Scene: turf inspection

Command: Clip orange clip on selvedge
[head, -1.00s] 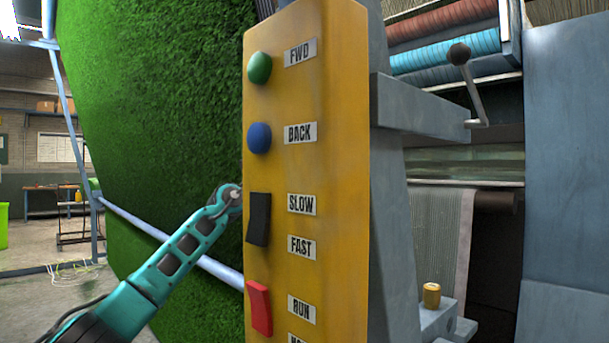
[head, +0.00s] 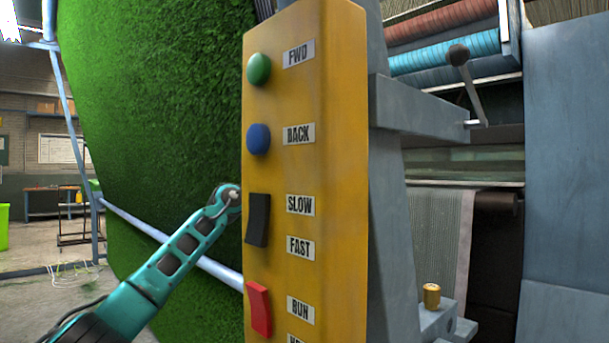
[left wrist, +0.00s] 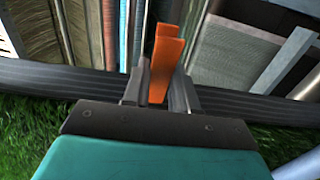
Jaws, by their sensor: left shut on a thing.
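The orange clip (left wrist: 166,55) stands out from between the fingertips of my left gripper (left wrist: 160,85), which is shut on it. A dark ribbed band (left wrist: 70,82), which looks like the selvedge, runs across the left wrist view behind the fingers, along the green turf (left wrist: 25,135). I cannot tell whether the clip touches the band. In the head view my left arm reaches across the turf (head: 160,100), and its gripper and the clip are hidden behind the yellow control panel. My right gripper is not in view.
The yellow control panel (head: 340,170) with buttons and switches stands close in front, beside my left wrist. A pale bar (head: 140,226) crosses the turf. Grey machine frame (head: 420,105), a crank lever (head: 470,80) and rollers (head: 445,50) stand to the right.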

